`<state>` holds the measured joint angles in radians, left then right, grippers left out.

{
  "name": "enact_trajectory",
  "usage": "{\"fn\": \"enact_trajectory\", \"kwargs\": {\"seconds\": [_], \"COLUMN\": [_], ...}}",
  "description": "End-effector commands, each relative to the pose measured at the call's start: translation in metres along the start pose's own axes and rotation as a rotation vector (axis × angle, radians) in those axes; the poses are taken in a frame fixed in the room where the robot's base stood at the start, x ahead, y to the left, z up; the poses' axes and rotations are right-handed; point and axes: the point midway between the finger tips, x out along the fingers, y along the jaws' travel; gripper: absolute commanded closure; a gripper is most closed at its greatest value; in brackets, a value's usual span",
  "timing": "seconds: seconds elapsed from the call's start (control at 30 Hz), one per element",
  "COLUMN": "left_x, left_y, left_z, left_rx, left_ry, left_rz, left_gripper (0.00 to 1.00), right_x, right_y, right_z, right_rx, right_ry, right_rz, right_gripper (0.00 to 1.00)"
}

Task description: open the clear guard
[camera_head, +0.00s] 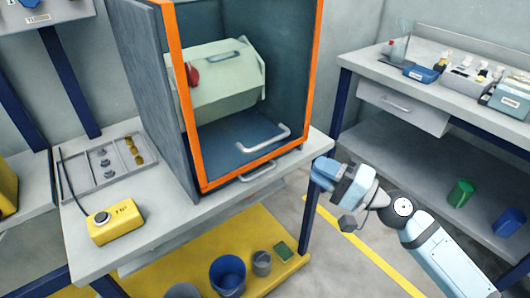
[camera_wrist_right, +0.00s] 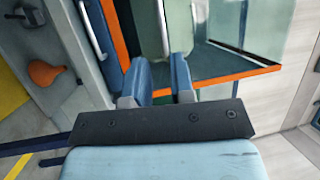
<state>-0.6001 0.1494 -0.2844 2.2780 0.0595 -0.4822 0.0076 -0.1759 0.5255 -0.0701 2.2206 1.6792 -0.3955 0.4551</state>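The clear guard shows only faintly in the head view, as a see-through front within the orange-framed cabinet. A pale U-shaped handle (camera_head: 264,138) stands out low on that front. The orange frame (camera_head: 250,165) also shows in the right wrist view (camera_wrist_right: 225,78). My right gripper (camera_head: 325,172) is to the right of the cabinet front, apart from the handle, above the floor by the bench corner. In the wrist view its two blue fingers (camera_wrist_right: 159,82) stand apart with nothing gripped between them. My left gripper is not in view.
Inside the cabinet is a pale green box (camera_head: 225,85) with a red knob. A drawer handle (camera_head: 258,172) sits just below the frame. A yellow control box (camera_head: 116,221) and a tray (camera_head: 103,165) lie on the bench. Another bench (camera_head: 400,90) stands at right.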

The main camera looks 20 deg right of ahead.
Motion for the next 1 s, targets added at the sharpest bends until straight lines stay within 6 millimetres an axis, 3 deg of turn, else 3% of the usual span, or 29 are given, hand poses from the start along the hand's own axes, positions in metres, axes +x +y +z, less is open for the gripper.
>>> {"fn": "enact_trajectory", "kwargs": {"seconds": [0.17, 0.6, 0.8, 1.0], "left_x": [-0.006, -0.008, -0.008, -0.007], "left_y": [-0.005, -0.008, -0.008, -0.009], "left_z": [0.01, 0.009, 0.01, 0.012], "left_rx": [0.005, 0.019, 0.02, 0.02], "left_ry": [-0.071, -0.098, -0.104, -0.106], "left_rz": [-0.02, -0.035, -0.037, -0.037], "left_gripper": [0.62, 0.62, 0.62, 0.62], "right_x": [0.028, 0.115, 0.131, 0.134], "right_y": [-0.006, -0.002, -0.001, 0.0], "right_z": [0.0, 0.0, 0.0, 0.0], "right_rx": [-0.002, -0.001, -0.002, -0.003], "right_ry": [-0.001, 0.001, 0.001, 0.001], "right_rz": [-0.002, -0.001, 0.001, 0.002], "right_gripper": [0.78, 0.78, 0.78, 0.78]}}
